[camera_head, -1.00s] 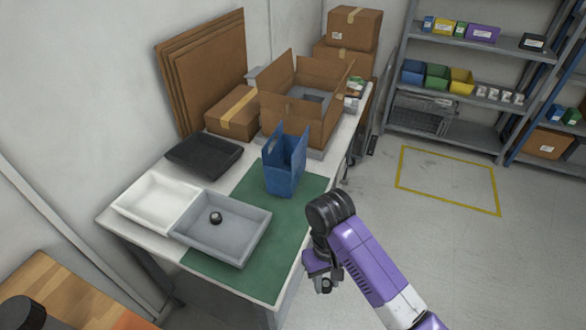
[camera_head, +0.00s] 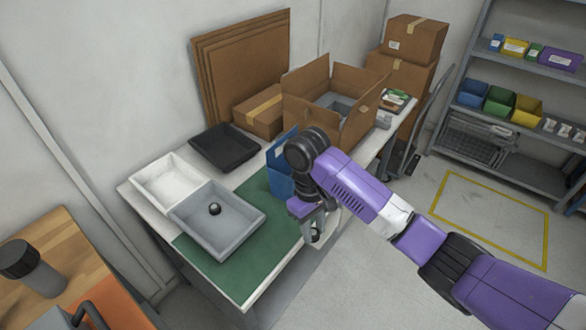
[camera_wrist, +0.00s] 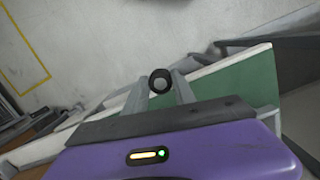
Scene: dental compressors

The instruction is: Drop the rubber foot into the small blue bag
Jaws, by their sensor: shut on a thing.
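A small black ring-shaped rubber foot (camera_wrist: 160,81) is held between the fingertips of my gripper (camera_wrist: 159,84) in the wrist view. In the head view my gripper (camera_head: 315,236) is at the table's right edge, with the dark foot at its tip. The small blue bag (camera_head: 280,178) stands on the green mat (camera_head: 225,258), behind my wrist, which hides its right part. The gripper is lower than the bag's top and to its right in the picture. A second dark round foot (camera_head: 214,209) lies in the grey tray (camera_head: 240,235).
A white tray (camera_head: 165,183) and a black tray (camera_head: 224,150) stand on the table at the left and back. An open cardboard box (camera_head: 365,130) stands behind the bag. The green mat's front part is clear. Shelves (camera_head: 525,140) stand at the right.

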